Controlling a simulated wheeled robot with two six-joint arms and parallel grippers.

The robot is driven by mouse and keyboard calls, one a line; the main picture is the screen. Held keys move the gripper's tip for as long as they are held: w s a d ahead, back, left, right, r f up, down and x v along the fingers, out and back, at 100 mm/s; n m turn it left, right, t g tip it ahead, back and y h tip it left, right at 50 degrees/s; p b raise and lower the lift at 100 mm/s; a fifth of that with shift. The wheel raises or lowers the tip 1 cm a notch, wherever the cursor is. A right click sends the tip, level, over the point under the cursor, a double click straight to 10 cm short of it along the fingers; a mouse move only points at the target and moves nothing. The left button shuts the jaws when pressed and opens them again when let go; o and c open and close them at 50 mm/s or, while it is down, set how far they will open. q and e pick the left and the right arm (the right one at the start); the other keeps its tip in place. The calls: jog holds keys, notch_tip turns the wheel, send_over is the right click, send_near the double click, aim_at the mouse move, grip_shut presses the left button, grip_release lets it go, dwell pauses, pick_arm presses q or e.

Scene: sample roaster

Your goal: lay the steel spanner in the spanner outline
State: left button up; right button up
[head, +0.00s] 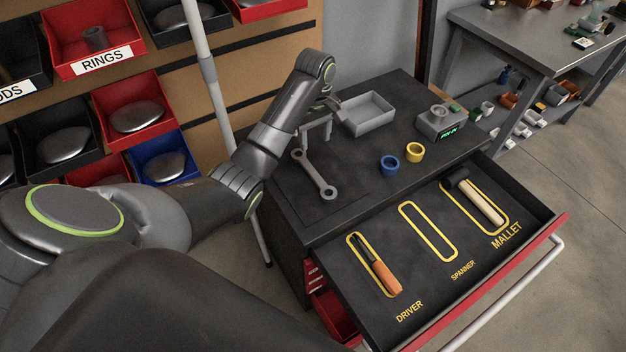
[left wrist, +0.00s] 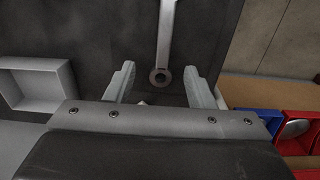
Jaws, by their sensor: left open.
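The steel spanner (head: 316,176) lies on the dark cabinet top, left of the blue and yellow rings. My left gripper (head: 316,135) is open above the cabinet top, near the spanner's far ring end. In the left wrist view the spanner (left wrist: 166,38) points in between the two open fingers (left wrist: 160,82), with its ring end between them and nothing gripped. The yellow spanner outline (head: 428,232) is in the open drawer, between the driver and mallet outlines, and is empty. My right gripper is not in view.
The drawer (head: 372,322) also holds an orange-handled driver (head: 380,270) and a mallet (head: 480,202). A grey tray (head: 368,116), a blue ring (head: 389,165), a yellow ring (head: 415,152) and a small device with a display (head: 440,121) stand on the cabinet top. Bins hang at left.

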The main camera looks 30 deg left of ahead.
pick_arm(q)
send_over(312, 171)
jog(key=f, duration=0.6)
jog(key=shift+w+d, duration=0.25)
jog(key=shift+s+a+f, duration=0.1)
jog(key=shift+s+f, duration=0.05)
jog(key=shift+f, duration=1.3)
jog(key=shift+s+a+f, duration=0.1)
jog(key=shift+f, duration=1.35)
grip_shut()
